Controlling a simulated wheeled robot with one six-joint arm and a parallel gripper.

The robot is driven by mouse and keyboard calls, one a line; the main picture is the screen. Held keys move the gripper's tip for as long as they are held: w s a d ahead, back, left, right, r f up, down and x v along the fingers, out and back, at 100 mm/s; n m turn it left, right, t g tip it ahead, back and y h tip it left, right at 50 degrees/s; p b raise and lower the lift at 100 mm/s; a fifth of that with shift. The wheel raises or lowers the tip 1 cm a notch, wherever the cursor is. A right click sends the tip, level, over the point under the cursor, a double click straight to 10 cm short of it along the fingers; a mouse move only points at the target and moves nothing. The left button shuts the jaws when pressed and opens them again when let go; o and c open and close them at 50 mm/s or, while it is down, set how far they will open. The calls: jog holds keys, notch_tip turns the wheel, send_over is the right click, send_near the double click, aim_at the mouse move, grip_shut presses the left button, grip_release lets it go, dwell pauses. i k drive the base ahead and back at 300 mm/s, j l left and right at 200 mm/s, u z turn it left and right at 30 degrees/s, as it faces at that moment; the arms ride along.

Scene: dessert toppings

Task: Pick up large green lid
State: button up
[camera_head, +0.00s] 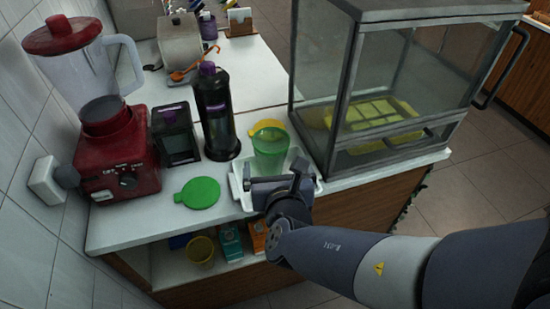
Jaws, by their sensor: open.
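The large green lid (201,192) is a flat round disc with a small tab on its left. It lies on the white counter in front of the dark bottle, left of the white tray. My gripper (277,182) is to the right of the lid, over the front of the tray and in front of a green translucent cup. It is open and apart from the lid. The exact height of the fingers above the tray is hard to tell.
The white tray (239,186) holds the green cup (270,150) with a yellow piece (266,126) behind it. A red blender (115,155), a dark box (176,136) and a tall black bottle (214,110) stand left and behind. A glass case (385,80) stands right.

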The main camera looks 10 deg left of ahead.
aim_at(201, 194)
jog(key=u, duration=1.75)
